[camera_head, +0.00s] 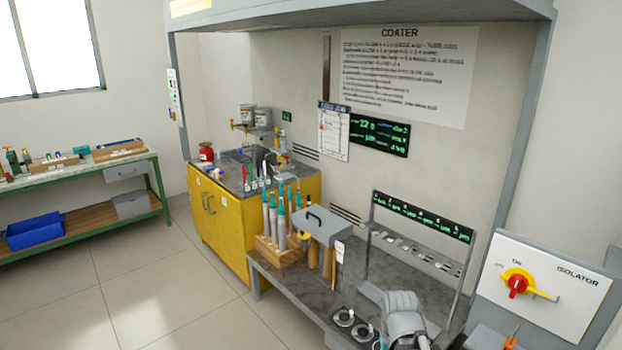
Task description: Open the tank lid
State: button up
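A grey box-shaped cover with a dark handle (322,226) stands on the dark bench, right of a wooden rack. It looks like the tank lid and appears level and closed, but I cannot be sure; the tank's inside is not visible. Brown upright pieces show below its front edge. A grey jointed part (403,318), apparently the end of my arm, is at the bottom edge, right of and nearer than the cover and apart from it. Its fingers cannot be made out, and nothing held is visible.
The wooden rack (274,250) holds several teal-topped grey rods close left of the cover. A metal rack (417,247) stands to its right. Round black fittings (344,317) sit on the front bench. An isolator panel (545,287) is far right; a yellow cabinet (222,226) is left.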

aim_at(327, 227)
jog(key=u, duration=0.25)
jog(key=i, duration=1.5)
jog(key=u, duration=0.25)
